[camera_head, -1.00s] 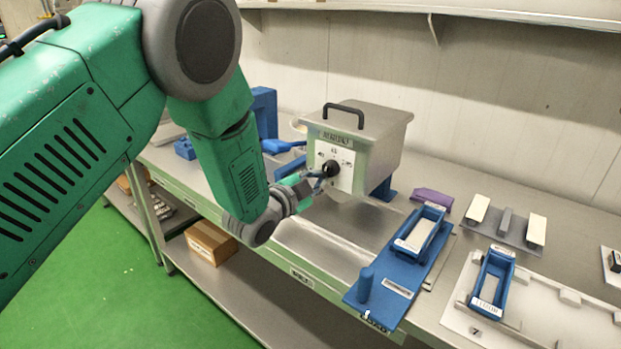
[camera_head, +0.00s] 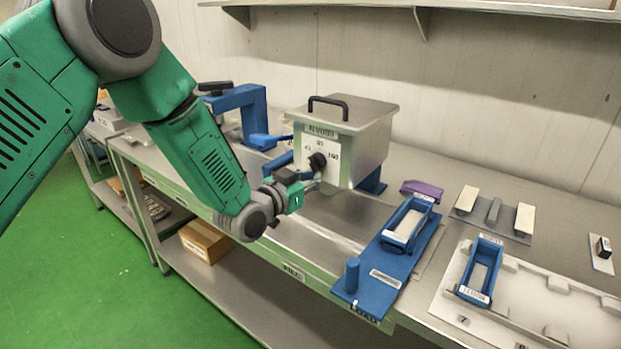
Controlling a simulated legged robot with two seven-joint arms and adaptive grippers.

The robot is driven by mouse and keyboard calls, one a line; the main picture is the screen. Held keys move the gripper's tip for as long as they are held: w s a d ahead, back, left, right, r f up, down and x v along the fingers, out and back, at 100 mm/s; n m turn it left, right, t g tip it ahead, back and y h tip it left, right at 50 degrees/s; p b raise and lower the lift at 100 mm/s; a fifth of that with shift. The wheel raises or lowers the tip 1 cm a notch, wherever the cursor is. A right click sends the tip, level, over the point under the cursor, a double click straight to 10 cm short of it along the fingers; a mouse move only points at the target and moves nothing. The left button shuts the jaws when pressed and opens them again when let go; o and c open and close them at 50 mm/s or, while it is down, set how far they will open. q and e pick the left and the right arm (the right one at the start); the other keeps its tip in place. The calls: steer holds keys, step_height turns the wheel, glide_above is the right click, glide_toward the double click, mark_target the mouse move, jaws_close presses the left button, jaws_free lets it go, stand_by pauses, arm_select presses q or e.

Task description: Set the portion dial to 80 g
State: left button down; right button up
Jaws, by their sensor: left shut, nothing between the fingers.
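The portion dial is a round black knob (camera_head: 318,160) on the white front plate of a grey metal box (camera_head: 358,150) with a black top handle. Marks stand around the knob, too small to read surely. The knob's pointer direction cannot be told. My left gripper (camera_head: 308,184) is shut and empty, just below and left of the knob; its tips look close to the front plate, and whether they touch cannot be told. My right gripper is not in view.
A blue press-like stand (camera_head: 240,100) is behind my left arm. Right of the box, a blue fixture (camera_head: 372,278) lies on the bench with a purple block (camera_head: 421,189) behind it. A white tray (camera_head: 550,310) holds a blue frame (camera_head: 481,272). A shelf (camera_head: 480,12) runs above.

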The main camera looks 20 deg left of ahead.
mark_target(310, 164)
arm_select(q)
steer(key=shift+n+t, duration=0.5)
steer(key=shift+w+a+r, duration=0.1)
steer(key=shift+w+r, duration=0.15)
steer(key=shift+r, duration=0.4)
steer(key=shift+w+r, duration=0.2)
steer(key=shift+r, duration=0.45)
steer(key=shift+w+a+r, duration=0.1)
steer(key=shift+w+r, duration=0.15)
steer(key=shift+r, duration=0.4)
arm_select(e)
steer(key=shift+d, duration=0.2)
arm_select(q)
steer(key=c, duration=1.5)
jaws_free()
steer(key=o, duration=0.4)
steer(key=shift+s, duration=0.5)
steer(key=shift+f, duration=0.3)
steer(key=shift+s+a+f, duration=0.1)
steer(key=shift+s, duration=0.1)
steer(key=v, duration=1.1)
steer(key=shift+s+a+r, duration=0.25)
steer(key=shift+r, duration=0.1)
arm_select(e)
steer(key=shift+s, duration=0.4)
